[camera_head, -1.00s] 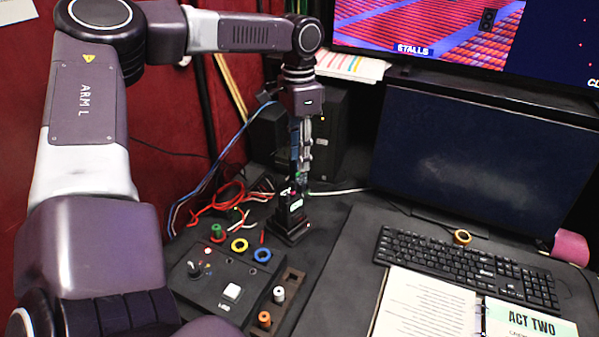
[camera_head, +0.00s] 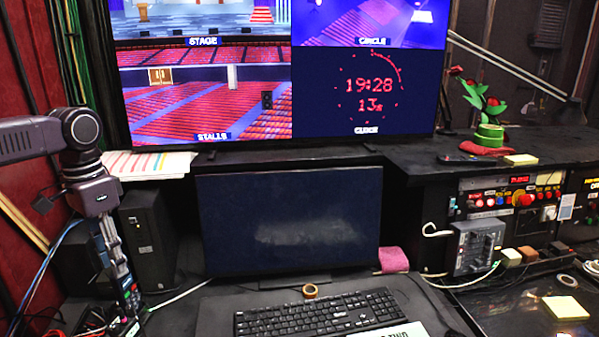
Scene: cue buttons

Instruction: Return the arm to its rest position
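My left arm (camera_head: 85,150) comes in from the left edge, with its purple-grey wrist joint at upper left and its forearm hanging down. My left gripper (camera_head: 128,292) points down at the lower left, in front of the black tower, just above the cluttered desk area with cables. Its fingertips are small and dark against the clutter, so I cannot tell whether they are apart or whether anything is between them. My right arm and gripper are not in view.
A black tower (camera_head: 148,238) stands beside the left arm. A dark monitor (camera_head: 290,215) and a keyboard (camera_head: 320,314) are at the middle. A tape roll (camera_head: 310,291) lies behind the keyboard. A control panel (camera_head: 520,200) and a grey switch box (camera_head: 478,248) are at right.

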